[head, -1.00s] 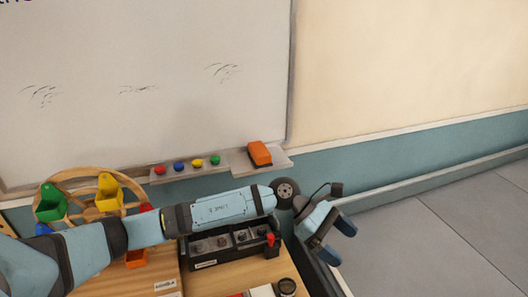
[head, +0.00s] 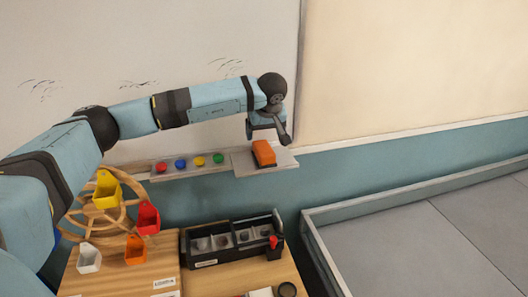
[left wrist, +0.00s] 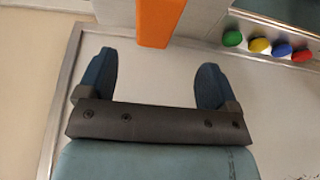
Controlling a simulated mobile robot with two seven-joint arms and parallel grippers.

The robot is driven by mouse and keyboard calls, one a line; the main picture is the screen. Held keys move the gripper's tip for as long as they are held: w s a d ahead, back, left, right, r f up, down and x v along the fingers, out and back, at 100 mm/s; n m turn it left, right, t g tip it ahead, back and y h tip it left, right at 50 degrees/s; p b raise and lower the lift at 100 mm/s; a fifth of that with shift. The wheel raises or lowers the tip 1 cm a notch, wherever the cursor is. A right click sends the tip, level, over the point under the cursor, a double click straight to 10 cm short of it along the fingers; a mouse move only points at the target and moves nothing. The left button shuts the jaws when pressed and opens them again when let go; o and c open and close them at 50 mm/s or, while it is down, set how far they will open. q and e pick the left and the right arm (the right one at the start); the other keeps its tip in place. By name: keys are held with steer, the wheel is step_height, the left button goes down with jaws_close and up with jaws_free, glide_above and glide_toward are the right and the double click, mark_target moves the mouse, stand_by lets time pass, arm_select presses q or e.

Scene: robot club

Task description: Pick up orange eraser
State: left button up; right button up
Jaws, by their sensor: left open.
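The orange eraser (head: 264,153) lies on the right end of the whiteboard's ledge (head: 243,164). In the left wrist view the orange eraser (left wrist: 158,18) is at the top edge, partly cut off. My left gripper (head: 268,134) is just above the eraser in the head view and partly hidden by its own wrist. In the left wrist view my left gripper (left wrist: 156,65) is open and empty. The eraser lies beyond the fingertips, roughly in line with the gap. My right gripper is in neither view.
Several coloured magnets (head: 200,161) sit on the ledge left of the eraser. Below are a wooden wheel with coloured bins (head: 106,190), a black toolbox (head: 232,240) and a wooden table (head: 215,280). The wall right of the whiteboard is clear.

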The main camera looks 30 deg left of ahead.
mark_target(264, 148)
arm_select(q)
steer(key=x, duration=0.3)
steer(key=shift+f, duration=0.2)
steer(key=shift+w+a+f+p, duration=0.1)
steer(key=shift+w+f+p, duration=0.15)
steer(key=shift+f+p, duration=0.35)
steer(key=p+x, duration=0.1)
steer(key=x, duration=0.2)
steer(key=shift+w+f, duration=0.2)
steer(key=shift+f, duration=0.1)
steer(key=shift+w+a+f, duration=0.1)
steer(key=shift+f, duration=0.25)
steer(key=shift+f, duration=0.2)
steer(key=c, duration=1)
